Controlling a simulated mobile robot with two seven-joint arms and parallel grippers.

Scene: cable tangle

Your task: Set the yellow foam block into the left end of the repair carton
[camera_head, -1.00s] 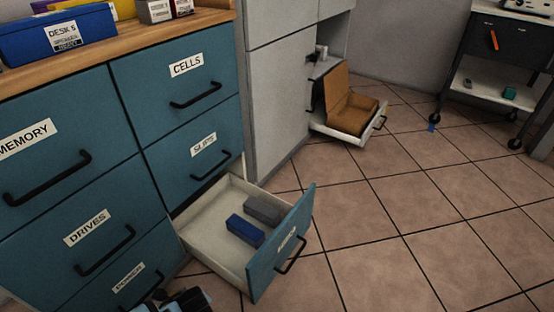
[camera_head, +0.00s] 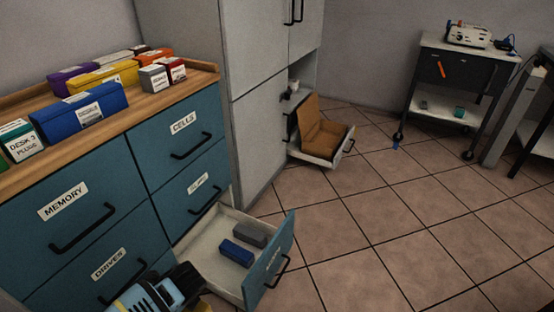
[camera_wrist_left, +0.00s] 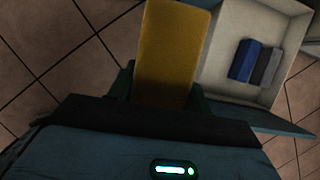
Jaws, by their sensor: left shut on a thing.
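The yellow foam block (camera_wrist_left: 172,50) is between the fingers of my left gripper (camera_wrist_left: 163,88) in the left wrist view. The gripper is shut on it. In the head view my left gripper (camera_head: 172,292) is at the bottom, in front of the teal cabinet and left of the open drawer; only a sliver of the block shows beside it. An open brown carton (camera_head: 322,140), probably the repair carton, sits with its flap raised in a low pulled-out drawer of the grey cabinet, far from the gripper. My right gripper is not in view.
A teal drawer (camera_head: 268,265) stands open with a blue block (camera_head: 237,252) and a grey block (camera_head: 250,235) inside. Coloured boxes stand on the wooden top (camera_head: 150,115). A wheeled cart (camera_head: 450,85) is at the back right. The tiled floor between is mostly clear.

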